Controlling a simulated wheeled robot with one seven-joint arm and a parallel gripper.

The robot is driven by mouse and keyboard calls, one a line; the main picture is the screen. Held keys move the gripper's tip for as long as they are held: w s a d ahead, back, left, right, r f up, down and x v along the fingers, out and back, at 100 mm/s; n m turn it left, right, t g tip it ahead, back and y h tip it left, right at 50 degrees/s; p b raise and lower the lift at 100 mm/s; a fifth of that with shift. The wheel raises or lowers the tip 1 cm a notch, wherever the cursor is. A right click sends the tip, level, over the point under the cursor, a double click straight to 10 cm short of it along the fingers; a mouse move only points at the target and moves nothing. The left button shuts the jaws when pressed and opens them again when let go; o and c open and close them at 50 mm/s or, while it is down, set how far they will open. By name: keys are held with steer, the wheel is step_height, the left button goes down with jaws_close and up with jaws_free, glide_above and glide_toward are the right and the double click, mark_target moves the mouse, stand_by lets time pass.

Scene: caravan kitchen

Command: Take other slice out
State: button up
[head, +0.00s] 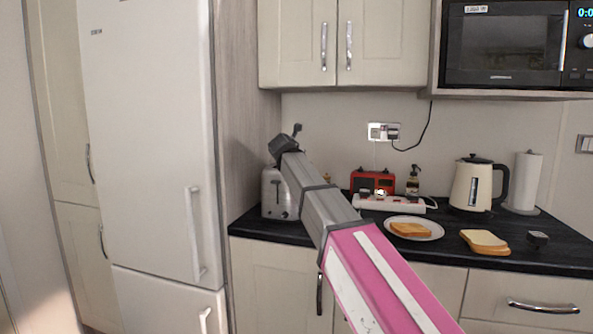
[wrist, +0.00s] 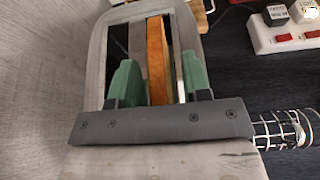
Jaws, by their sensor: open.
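The toaster (head: 275,195) stands on the counter beside the tall fridge, partly behind my arm. In the wrist view the toaster (wrist: 98,45) is seen from above, with a browned slice (wrist: 156,50) upright in its slot. My gripper (wrist: 160,80) is open, with one green fingertip on each side of that slice. A gap shows on at least the left side; contact on the right is hard to tell. In the head view my gripper (head: 287,142) is above the toaster. Another toasted slice (head: 410,229) lies on a white plate (head: 428,237).
A white power strip (head: 393,203) and a red device (head: 372,182) are behind the plate. Untoasted bread slices (head: 484,240) lie to its right. A kettle (head: 474,187) and paper roll (head: 526,180) stand farther right. The fridge side (head: 245,120) is close on the left.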

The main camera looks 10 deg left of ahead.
jaws_close()
